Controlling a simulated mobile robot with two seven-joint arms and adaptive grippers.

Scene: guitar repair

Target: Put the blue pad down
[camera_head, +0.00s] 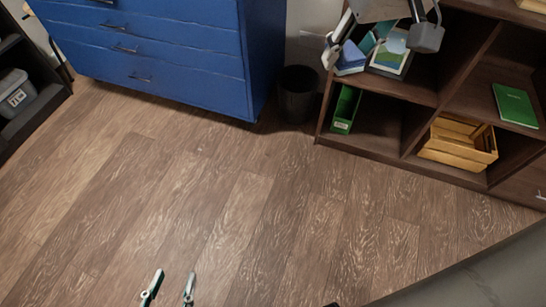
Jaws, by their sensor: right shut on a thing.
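The blue pad (351,57) is at the upper right, in front of the top left compartment of the brown shelf. My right gripper (378,46) reaches in from the top edge, shut on the blue pad; one pale finger lies against the pad's left side. I cannot tell whether the pad touches the shelf board below it. Part of the pad is hidden by the finger. My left gripper (169,289) is low in the picture, over the bare floor. Its two fingertips are apart with nothing between them.
The brown shelf (408,180) holds a picture-like card (393,50), a green box (344,109), a wooden crate (460,145) and a green book (514,104). A black bin (297,94) stands between it and a blue drawer cabinet (160,50). The wooden floor is clear.

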